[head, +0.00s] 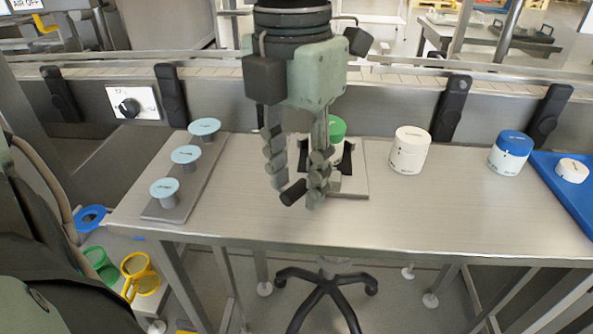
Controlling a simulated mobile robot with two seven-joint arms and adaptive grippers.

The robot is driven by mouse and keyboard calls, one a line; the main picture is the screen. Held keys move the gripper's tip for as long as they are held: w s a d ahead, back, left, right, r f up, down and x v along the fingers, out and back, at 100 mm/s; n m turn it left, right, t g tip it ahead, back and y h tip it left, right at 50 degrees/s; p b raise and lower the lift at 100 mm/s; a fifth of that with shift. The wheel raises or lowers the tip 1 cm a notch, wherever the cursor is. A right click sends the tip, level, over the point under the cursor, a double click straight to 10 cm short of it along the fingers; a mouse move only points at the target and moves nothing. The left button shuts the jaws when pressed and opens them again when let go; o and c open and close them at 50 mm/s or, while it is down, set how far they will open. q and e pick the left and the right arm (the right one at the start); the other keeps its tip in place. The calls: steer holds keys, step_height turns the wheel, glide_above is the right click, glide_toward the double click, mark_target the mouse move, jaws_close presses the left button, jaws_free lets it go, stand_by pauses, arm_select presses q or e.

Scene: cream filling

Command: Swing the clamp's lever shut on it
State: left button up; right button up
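My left gripper (298,198) hangs over the middle of the steel table, fingers pointing down. Its two fingers are apart. A dark cylindrical grip (293,192), which looks like the clamp lever's handle, lies tilted across the gap between the fingertips; whether it touches them I cannot tell. The clamp's base plate (352,190) lies on the table just behind and right of the fingers. A jar with a green lid (337,129) stands there, partly hidden by my right-hand finger. Most of the clamp and lever is hidden behind the gripper. My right gripper is out of view.
A white jar (409,152) and a blue-lidded jar (510,153) stand to the right, before a blue tray (565,200) with a white lid (572,170). A grey rack (180,203) with pale-blue stamps stands left. The table's front right is clear.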

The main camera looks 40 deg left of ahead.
arm_select(q)
steer(key=shift+c, duration=0.3)
jaws_close()
